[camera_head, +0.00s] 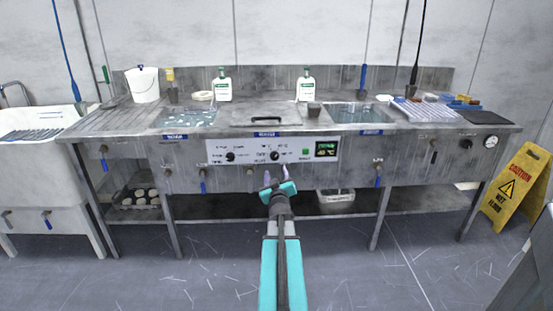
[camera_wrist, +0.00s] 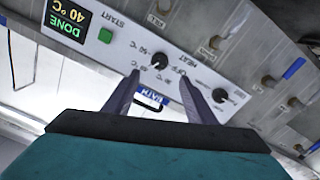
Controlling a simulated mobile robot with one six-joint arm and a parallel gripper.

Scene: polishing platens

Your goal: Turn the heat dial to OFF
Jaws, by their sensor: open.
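The heat dial (camera_wrist: 159,59) is a round black knob on a white control panel (camera_wrist: 125,45), with temperature marks and OFF printed around it. Its pointer direction is too small to read surely. In the head view the heat dial (camera_head: 275,155) is the right knob of the panel (camera_head: 257,146). My gripper (camera_wrist: 161,70) is open and empty. In the wrist view its two fingertips lie on either side of the heat dial, with the dial beyond them; I see no contact. In the head view my gripper (camera_head: 276,177) is just below the panel.
A second black knob (camera_wrist: 219,95) sits beside the heat dial, close to one finger. A green START button (camera_wrist: 105,35) and a display reading DONE, 40 °C (camera_wrist: 68,22) are on the panel's other side. Blue-handled valves (camera_head: 202,186) stick out from the bench front.

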